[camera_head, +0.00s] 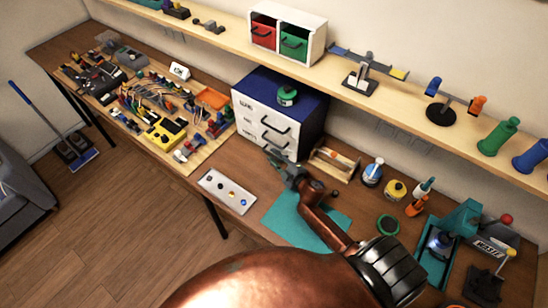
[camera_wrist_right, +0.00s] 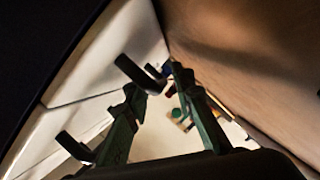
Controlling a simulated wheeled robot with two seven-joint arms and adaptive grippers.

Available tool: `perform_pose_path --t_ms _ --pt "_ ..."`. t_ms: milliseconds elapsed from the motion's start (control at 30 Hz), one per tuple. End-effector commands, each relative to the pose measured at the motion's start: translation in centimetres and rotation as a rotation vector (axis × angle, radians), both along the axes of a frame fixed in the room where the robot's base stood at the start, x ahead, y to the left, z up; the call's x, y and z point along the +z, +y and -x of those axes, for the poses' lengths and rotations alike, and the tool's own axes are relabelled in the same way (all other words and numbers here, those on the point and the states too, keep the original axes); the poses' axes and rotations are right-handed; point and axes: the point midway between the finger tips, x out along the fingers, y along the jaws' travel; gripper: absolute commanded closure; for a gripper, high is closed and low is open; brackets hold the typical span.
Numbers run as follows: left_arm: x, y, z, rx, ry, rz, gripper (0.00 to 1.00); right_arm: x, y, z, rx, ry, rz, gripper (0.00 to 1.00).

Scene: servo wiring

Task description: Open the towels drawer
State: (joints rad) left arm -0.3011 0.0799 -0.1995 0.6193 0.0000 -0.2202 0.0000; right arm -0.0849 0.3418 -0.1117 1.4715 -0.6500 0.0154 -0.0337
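The white drawer cabinet (camera_head: 243,116) with a dark blue top stands on the bench against the wall. Its front has stacked drawers with dark bar handles and small labels at the left, too small to read surely. My right gripper (camera_head: 279,160) is just in front of the lowest drawer. In the right wrist view its two fingers (camera_wrist_right: 158,88) are apart. A dark handle (camera_wrist_right: 128,66) on the white front shows close to the left fingertip; I cannot tell whether they touch. Another handle (camera_wrist_right: 72,147) shows lower left. My left gripper is not in view.
A green tape roll (camera_head: 287,96) sits on the cabinet. A wooden box (camera_head: 333,165) stands close to its right. A pale tray (camera_head: 227,191) and a teal mat (camera_head: 290,222) lie in front. A wiring board (camera_head: 208,150) is at the left. A shelf (camera_head: 345,88) runs above.

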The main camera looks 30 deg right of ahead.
Motion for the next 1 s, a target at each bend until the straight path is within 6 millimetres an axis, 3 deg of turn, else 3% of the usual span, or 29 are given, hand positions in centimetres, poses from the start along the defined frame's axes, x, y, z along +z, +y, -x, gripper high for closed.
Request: perform_pose_path --t_ms 300,867,1000 --pt "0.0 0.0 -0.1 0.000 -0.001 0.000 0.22 0.0 0.0 0.0 0.000 0.000 0.000 1.00" --pt "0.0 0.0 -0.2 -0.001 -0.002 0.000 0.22 0.0 0.0 0.1 0.000 0.001 0.000 1.00" --pt "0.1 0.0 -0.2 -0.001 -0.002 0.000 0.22 0.0 1.0 -0.1 0.008 0.001 -0.002 1.00"
